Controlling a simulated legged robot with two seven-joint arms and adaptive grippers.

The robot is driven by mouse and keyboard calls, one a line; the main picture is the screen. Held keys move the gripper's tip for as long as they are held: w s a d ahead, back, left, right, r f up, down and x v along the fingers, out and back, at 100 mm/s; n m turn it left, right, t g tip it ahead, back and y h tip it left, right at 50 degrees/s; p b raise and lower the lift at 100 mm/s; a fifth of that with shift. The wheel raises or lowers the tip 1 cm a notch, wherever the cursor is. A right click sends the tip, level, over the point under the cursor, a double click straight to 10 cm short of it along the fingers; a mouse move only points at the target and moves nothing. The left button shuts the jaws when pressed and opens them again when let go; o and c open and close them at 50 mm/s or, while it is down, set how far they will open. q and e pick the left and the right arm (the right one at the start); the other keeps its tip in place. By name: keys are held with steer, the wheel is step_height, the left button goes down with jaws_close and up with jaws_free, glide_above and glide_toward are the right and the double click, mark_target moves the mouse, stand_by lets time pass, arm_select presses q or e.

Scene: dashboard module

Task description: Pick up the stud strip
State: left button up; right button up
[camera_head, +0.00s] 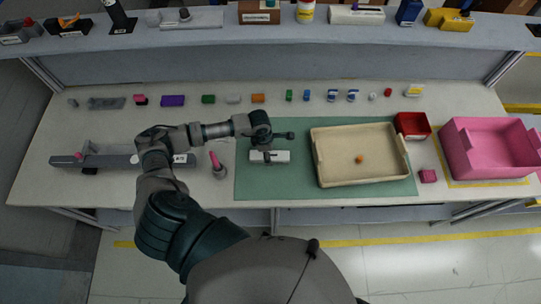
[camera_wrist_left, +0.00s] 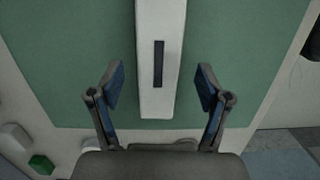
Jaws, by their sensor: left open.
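A white elongated block (camera_head: 279,157), which I take to be the stud strip, lies on the green mat (camera_head: 300,188) left of the beige tray. My left gripper (camera_head: 268,152) is above it and partly covers it. In the left wrist view, the white block (camera_wrist_left: 153,20) runs from the top edge to between the fingers, with a narrow dark inset on its top face. The left gripper (camera_wrist_left: 161,86) is open, one finger on each side of the block, with gaps to both. Its height above the block is hard to tell. My right gripper is not in view.
The beige tray (camera_head: 363,182) holds a small orange piece (camera_head: 359,159). A red bin (camera_head: 412,133) and pink bin (camera_head: 480,164) stand at the right. Several small parts line the table's back. A grey bar (camera_head: 115,161) and pink-handled tool (camera_head: 217,164) lie left.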

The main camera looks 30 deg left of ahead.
arm_select(q)
step_height(320, 180, down, 2)
steer(key=shift+w+a+f, duration=0.1)
steer(key=shift+a+f, duration=0.15)
steer(key=c, duration=0.4)
steer(key=shift+d, duration=0.3)
steer(key=c, duration=0.8)
steer(key=shift+r, duration=0.2)
steer(key=shift+c, duration=0.4)
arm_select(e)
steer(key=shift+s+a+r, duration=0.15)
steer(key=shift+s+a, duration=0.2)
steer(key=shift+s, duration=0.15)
